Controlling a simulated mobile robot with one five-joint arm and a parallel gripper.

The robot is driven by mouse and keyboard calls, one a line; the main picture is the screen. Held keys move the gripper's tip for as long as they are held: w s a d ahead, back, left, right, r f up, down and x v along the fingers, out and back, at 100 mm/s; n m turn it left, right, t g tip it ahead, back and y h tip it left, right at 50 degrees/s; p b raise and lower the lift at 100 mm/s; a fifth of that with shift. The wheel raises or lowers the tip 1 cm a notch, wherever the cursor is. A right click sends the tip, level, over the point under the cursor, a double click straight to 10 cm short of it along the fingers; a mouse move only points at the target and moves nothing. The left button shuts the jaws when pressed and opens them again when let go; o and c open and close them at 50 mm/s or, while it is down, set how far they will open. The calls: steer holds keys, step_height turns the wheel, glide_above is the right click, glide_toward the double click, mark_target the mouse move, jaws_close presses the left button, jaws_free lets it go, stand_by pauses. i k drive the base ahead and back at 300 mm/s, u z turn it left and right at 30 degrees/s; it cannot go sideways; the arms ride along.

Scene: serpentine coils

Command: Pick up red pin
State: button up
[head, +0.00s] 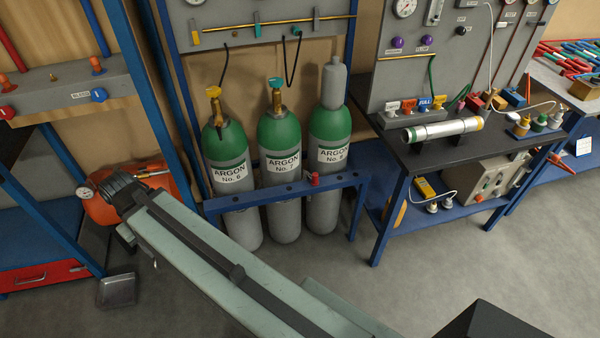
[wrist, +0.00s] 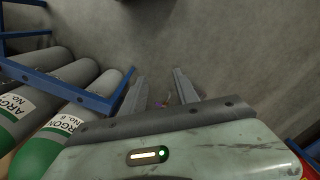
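A small red pin-like fitting (head: 315,179) stands on the blue rail in front of the argon cylinders in the head view. I take it to be the red pin. My gripper (wrist: 159,74) shows in the wrist view with its two grey fingers spread apart, pointing over bare concrete floor. A tiny reddish-purple spot (wrist: 160,103) shows low between the fingers, too small to identify. The red fitting cannot be made out in the wrist view. In the head view my arm reaches to the left, and the fingers cannot be made out there.
Three argon cylinders (head: 280,150) stand behind the blue rail (head: 262,197). A dark workbench (head: 412,158) with a silver tube (head: 442,130) and coloured fittings stands to the right. A blue shelf frame and an orange tank (head: 165,185) are at left. Floor at lower right is partly clear.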

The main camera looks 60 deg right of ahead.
mark_target(314, 181)
steer(key=z, duration=0.05)
steer(key=i, duration=0.6)
steer(key=z, duration=0.75)
steer(key=i, duration=0.5)
steer(key=u, duration=0.05)
